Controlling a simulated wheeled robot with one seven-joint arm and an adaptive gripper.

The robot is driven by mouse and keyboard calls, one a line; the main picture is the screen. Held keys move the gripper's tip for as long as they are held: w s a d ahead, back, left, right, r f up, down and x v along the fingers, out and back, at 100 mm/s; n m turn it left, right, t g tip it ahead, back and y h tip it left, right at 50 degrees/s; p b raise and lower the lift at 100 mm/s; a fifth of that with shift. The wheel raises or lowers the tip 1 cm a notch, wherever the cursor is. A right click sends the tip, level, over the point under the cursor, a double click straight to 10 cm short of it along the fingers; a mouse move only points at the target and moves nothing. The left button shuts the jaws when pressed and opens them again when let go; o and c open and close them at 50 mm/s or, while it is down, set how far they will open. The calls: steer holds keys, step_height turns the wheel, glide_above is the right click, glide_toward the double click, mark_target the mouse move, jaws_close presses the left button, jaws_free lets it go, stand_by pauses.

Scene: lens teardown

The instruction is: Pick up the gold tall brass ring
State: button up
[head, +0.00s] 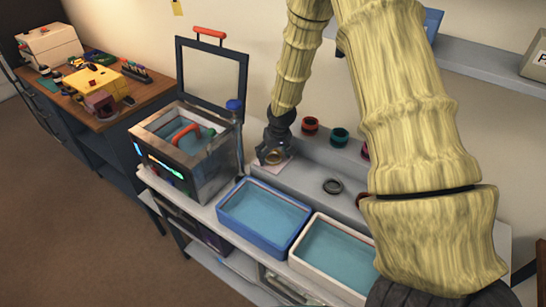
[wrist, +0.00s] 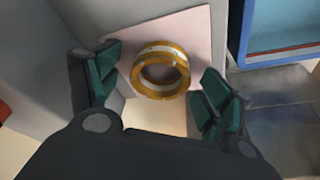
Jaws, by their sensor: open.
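The gold brass ring (wrist: 160,70) lies on a pale pink square pad in the wrist view, with its round opening facing up toward the camera. In the head view the ring (head: 274,157) shows small and partly covered by my gripper. My gripper (wrist: 162,82) is open, with one green-padded finger to the left of the ring and one to its right. There is a gap on both sides and I see no contact. In the head view my gripper (head: 268,158) points down at the pad.
A glass-sided tank (head: 190,150) with a raised lid stands just left of my gripper. A blue tray (head: 262,212) and a white tray (head: 335,252) sit in front. A dark ring (head: 333,186) lies to the right. Red (head: 310,125) and green (head: 339,137) cups stand behind.

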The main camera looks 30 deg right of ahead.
steer(key=shift+c, duration=0.2)
steer(key=shift+s+r, duration=0.1)
steer(key=c, duration=1.1)
steer(key=shift+r, duration=0.1)
